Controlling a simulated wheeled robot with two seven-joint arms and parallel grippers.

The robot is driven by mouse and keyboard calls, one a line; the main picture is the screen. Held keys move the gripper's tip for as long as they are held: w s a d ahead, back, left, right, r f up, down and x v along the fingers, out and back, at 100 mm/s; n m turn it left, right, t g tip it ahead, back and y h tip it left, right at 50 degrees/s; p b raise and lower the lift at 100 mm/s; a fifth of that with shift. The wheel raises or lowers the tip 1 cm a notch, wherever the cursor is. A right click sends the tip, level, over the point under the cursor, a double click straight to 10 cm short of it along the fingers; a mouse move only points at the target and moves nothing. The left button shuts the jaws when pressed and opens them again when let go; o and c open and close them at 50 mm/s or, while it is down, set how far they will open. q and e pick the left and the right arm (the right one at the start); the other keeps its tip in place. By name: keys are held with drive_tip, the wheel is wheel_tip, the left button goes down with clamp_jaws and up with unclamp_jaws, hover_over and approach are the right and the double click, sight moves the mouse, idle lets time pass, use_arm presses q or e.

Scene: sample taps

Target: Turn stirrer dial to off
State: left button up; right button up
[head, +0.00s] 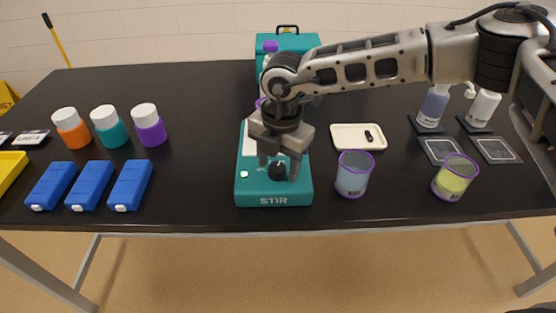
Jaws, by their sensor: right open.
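The teal stirrer (244,190), marked STIR, stands at the front middle of the black table. Its black dial (277,172) is on the top near the front, with a small pale light (244,174) to its left. My right gripper (278,170) points down over the stirrer, with its open fingers on either side of the dial. I cannot tell whether the fingers touch the dial. The dial's pointer setting is too small to read. My right arm hides much of the stirrer's back part. My left gripper is not in view.
Three blue boxes (88,186) and orange, teal and purple bottles (109,126) with white lids stand to the left. Right of the stirrer are a bluish cup (353,174), a cream tray (345,137) and a yellow cup (454,178). Pump bottles (434,106) stand farther right.

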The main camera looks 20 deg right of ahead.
drive_tip(key=c, duration=1)
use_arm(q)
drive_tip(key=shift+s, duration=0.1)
